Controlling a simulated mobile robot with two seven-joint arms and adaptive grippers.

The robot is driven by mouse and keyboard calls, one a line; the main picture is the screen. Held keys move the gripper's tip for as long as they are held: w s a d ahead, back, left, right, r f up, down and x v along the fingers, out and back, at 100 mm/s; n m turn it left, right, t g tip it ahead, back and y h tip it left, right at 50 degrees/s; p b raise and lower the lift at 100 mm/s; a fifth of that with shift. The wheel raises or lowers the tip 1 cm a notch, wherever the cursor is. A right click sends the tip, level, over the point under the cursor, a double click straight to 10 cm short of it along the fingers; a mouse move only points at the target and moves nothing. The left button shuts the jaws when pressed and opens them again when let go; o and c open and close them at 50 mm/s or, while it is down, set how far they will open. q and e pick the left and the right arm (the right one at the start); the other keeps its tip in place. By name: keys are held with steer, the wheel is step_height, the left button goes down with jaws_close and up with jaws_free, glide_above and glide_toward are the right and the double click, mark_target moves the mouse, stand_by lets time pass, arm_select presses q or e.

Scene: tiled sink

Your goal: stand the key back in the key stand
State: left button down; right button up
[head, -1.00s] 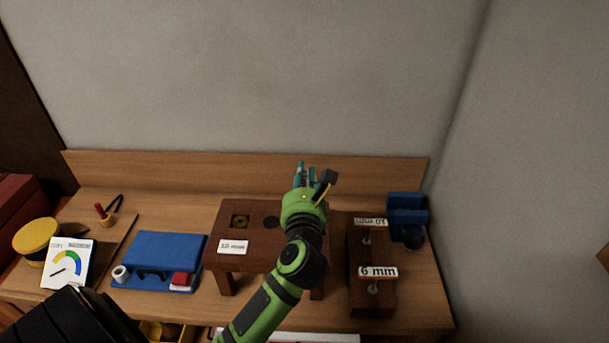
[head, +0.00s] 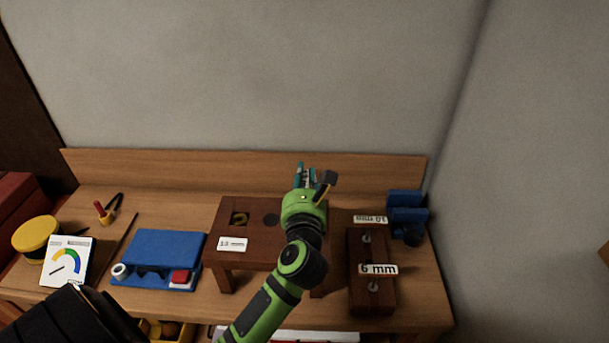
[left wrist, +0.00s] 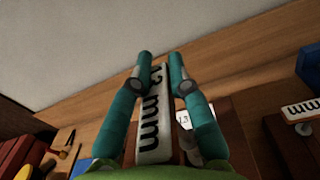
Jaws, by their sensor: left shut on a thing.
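My left gripper (head: 306,172) is raised above the back of the wooden stool-like block, fingers pointing to the back wall. It is shut on a key with a white label (left wrist: 155,125), seen between the teal fingers (left wrist: 160,62) in the left wrist view; the label seems to read 12 mm. The gripper hides most of the key in the head view. The key stand, a dark wooden block (head: 357,297), is on the bench to the right of the arm. Two keys stand in it, labelled 10 mm (head: 370,219) and 6 mm (head: 378,269). My right gripper is not in view.
A blue holder (head: 165,245), a gauge card (head: 68,262) and a yellow round thing (head: 36,232) are at left. A blue clamp-like thing (head: 405,220) stands behind the key stand.

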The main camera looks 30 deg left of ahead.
arm_select(q)
steer(key=shift+f+b, duration=0.85)
steer(key=shift+f, duration=0.4)
steer(key=c, duration=1.1)
jaws_free()
steer(key=shift+s, duration=0.1)
steer(key=v, duration=1.1)
steer(key=shift+d+f, duration=0.1)
steer(key=shift+d, duration=0.05)
steer(key=shift+s+d, duration=0.15)
steer(key=shift+s, duration=0.2)
